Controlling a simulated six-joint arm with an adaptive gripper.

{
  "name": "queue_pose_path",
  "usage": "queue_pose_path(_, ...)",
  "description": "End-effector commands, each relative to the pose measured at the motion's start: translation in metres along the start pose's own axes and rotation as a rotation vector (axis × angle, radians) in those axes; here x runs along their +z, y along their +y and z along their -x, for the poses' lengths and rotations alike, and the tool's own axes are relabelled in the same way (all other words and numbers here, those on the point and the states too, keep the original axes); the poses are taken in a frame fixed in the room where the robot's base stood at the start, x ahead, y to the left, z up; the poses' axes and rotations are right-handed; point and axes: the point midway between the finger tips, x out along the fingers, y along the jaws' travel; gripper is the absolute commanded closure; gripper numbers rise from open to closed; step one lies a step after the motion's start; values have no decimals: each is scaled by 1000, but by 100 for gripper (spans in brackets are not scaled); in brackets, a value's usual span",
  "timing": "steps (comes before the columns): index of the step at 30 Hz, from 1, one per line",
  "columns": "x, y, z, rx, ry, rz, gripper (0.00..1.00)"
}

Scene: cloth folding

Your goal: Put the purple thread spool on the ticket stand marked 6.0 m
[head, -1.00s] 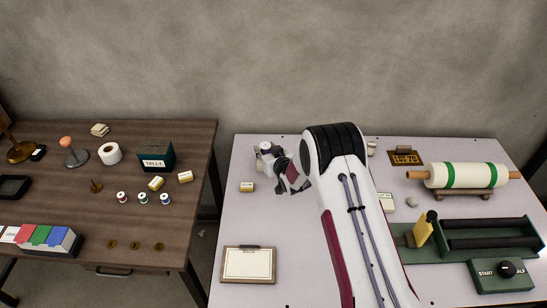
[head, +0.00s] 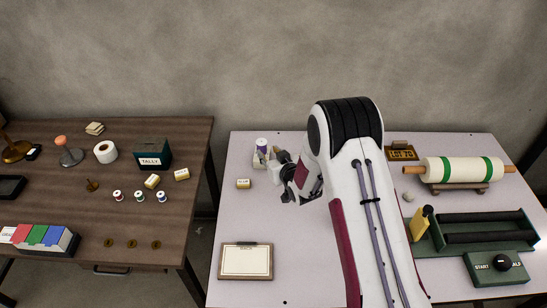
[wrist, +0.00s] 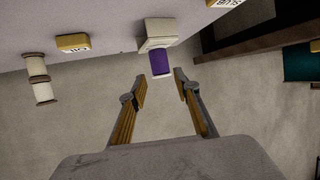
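The purple thread spool (head: 262,146) stands upright on a small pale stand (head: 260,163) at the back left of the light table in the head view. In the wrist view the purple spool (wrist: 160,62) shows against the pale stand (wrist: 158,30), just beyond my fingertips. The stand's marking cannot be read. My gripper (head: 288,192) is in front and to the right of the stand in the head view. In the wrist view my gripper (wrist: 160,88) is open, its two fingers apart with nothing between them.
A small yellow-sided block (head: 243,184) lies left of my gripper, and a clipboard (head: 246,261) lies at the front. Rollers (head: 485,230) stand at right. Table is clear between.

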Motion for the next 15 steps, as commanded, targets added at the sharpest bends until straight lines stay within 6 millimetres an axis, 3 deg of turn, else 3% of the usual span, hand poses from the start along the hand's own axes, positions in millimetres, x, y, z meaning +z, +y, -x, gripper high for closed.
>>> queue_pose_path(6,-1,0,21,0,0,-1,68)
queue_pose_path(15,0,0,36,0,1,0,68)
